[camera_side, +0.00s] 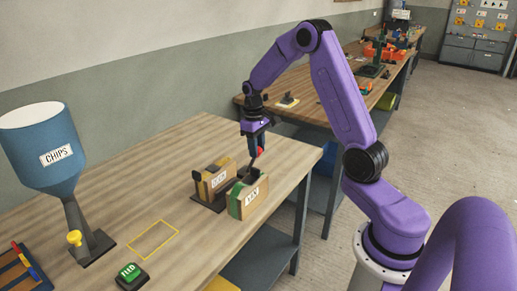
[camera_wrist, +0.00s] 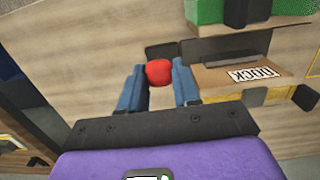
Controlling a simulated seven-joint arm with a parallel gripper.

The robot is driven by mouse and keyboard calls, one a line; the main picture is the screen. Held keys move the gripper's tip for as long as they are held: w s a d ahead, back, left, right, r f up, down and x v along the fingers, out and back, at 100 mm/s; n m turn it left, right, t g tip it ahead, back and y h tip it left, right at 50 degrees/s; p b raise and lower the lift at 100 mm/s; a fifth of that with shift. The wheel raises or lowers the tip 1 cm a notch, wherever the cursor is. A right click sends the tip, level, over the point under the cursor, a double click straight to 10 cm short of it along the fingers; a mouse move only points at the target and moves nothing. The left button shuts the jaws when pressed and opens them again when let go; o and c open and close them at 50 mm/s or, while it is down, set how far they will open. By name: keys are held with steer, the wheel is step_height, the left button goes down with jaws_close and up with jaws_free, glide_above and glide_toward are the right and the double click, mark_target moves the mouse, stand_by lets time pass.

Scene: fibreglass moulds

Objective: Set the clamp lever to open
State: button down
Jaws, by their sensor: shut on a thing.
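The clamp lever's red knob (camera_wrist: 159,72) sits between the two blue fingers of my gripper (camera_wrist: 159,78) in the wrist view. The fingers are shut on it from both sides. In the side view the red knob (camera_side: 260,152) shows at the tip of my gripper (camera_side: 257,148), above the clamp fixture. A dark lever arm (camera_side: 252,164) seems to run down from the knob towards the fixture. Its pivot is hidden, and its exact angle is hard to tell. The dock block (camera_side: 214,180) is to the left of the lever, with the DOCK label (camera_wrist: 255,75) in the wrist view.
A green-striped wooden block (camera_side: 249,198) stands at the front right of the fixture. A blue CHIPS hopper (camera_side: 45,145), a green button (camera_side: 131,275) and a yellow outlined rectangle (camera_side: 153,240) are to the left. The wooden table (camera_side: 120,180) is clear behind the fixture.

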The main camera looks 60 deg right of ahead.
steer(key=shift+w+r+g, duration=0.2)
steer(key=shift+w+g, duration=0.7)
steer(key=shift+w, duration=0.1)
steer(key=shift+w+r, duration=0.15)
steer(key=shift+w, duration=0.5)
steer(key=w+f, duration=0.2)
steer(key=w, duration=0.5)
steer(key=shift+f, duration=0.15)
steer(key=c, duration=0.8)
jaws_free()
steer(key=shift+w, duration=0.1)
